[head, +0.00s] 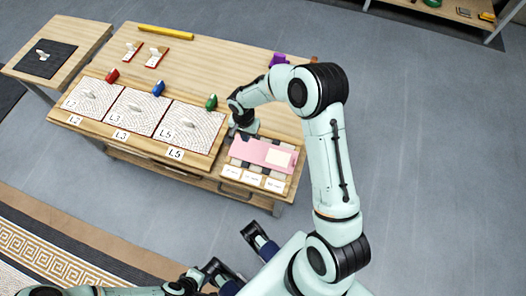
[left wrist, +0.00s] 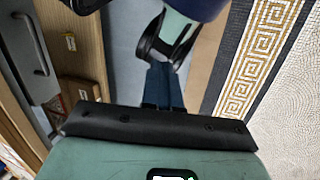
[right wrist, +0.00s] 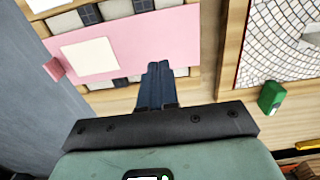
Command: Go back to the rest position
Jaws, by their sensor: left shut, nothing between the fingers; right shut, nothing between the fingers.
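My right gripper (right wrist: 158,75) is shut and empty, with its dark blue fingers side by side. In the right wrist view the fingers appear over the edge of a pink board (right wrist: 175,38) in a wooden tray; whether they touch it I cannot tell. In the head view my right arm arches over the table's right end, with its hand near the tray's left side. My left gripper (left wrist: 161,85) is shut and empty, pointing down over the floor beside the table. In the head view the left arm is low at the bottom edge, its fingertips unclear.
The wooden table (head: 215,55) bears three white mosaic panels with labels and red, blue and green (head: 211,101) blocks. A yellow bar (head: 166,32) and a purple object (head: 278,59) lie farther back. A side table holds a black mat (head: 60,66). Floor to the right is clear.

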